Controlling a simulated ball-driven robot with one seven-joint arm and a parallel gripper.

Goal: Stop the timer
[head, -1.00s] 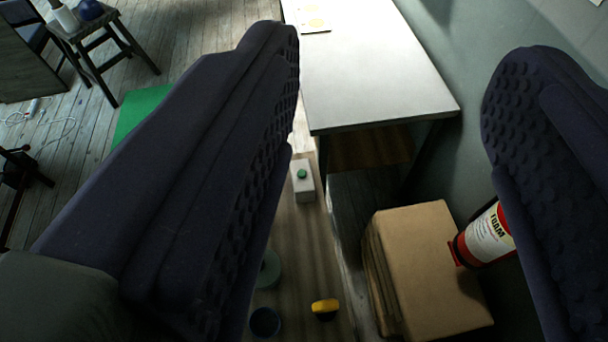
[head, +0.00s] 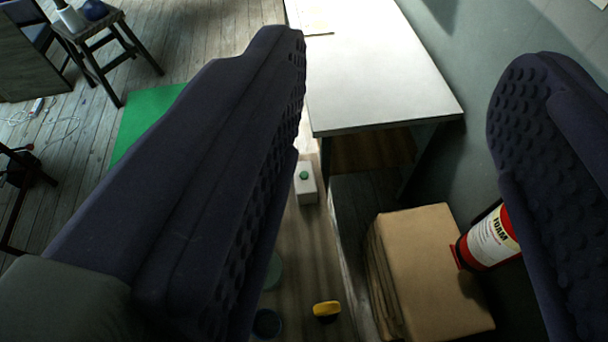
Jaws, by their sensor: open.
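The left finger hides part of the strip.
A yellow item (head: 326,309) and a dark blue round cup (head: 267,323) are nearer on the strip. A white table (head: 385,85), a cardboard box (head: 430,265) and a red extinguisher (head: 490,240) stand right. A stool (head: 105,45) and green mat (head: 145,118) are left.

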